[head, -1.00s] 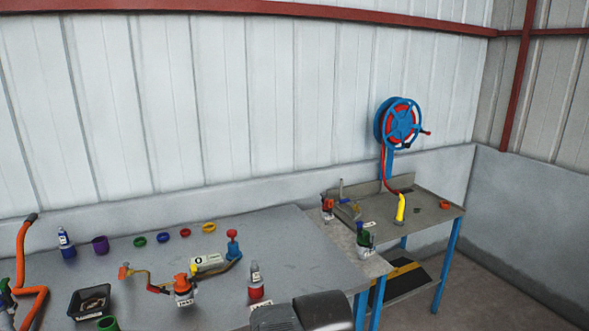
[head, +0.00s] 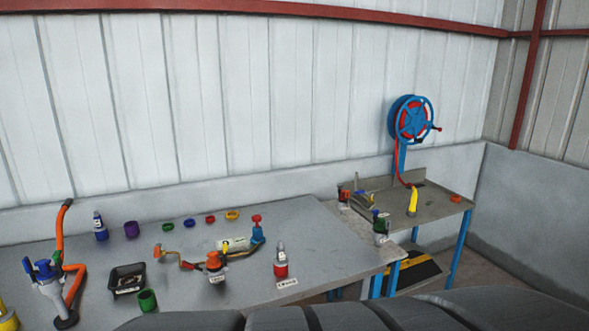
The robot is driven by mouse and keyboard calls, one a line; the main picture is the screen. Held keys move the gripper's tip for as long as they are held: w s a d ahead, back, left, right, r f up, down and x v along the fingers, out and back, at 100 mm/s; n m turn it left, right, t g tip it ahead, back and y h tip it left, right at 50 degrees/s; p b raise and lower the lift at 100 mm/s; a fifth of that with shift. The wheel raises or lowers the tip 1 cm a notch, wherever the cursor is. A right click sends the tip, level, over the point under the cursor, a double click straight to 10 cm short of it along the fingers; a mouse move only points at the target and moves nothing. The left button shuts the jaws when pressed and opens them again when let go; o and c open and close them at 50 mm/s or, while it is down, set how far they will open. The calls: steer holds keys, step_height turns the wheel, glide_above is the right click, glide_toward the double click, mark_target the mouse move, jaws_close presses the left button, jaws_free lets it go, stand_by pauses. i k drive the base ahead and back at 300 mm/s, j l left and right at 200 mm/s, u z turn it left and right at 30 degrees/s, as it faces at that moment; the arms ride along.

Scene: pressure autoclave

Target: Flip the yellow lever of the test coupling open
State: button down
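A coupling with an orange top and a small label (head: 214,266) stands on the grey bench, joined to thin piping on both sides. The label is too small to read surely, but this looks like the test coupling. A small yellow part (head: 225,247) shows at its upper right, perhaps its lever; I cannot tell whether it is open or shut. A red-topped blue fitting (head: 257,230) stands to its right. My gripper is not in view; only dark grey links of my arm cross the bottom edge.
On the bench (head: 325,235) are a black tray (head: 127,279), a green cup (head: 147,300), a red-based bottle (head: 281,262), coloured rings and an orange pipe (head: 60,240). A second table (head: 440,203) with a yellow nozzle (head: 412,202) stands right, below a blue hose reel (head: 411,119).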

mark_target(225, 248)
steer(key=j+u, duration=0.15)
steer(key=u, duration=0.45)
steer(key=i+j, duration=0.3)
steer(key=i, duration=0.15)
steer(key=i+j+u, duration=0.1)
steer(key=i+j, duration=0.2)
steer(key=i, duration=0.15)
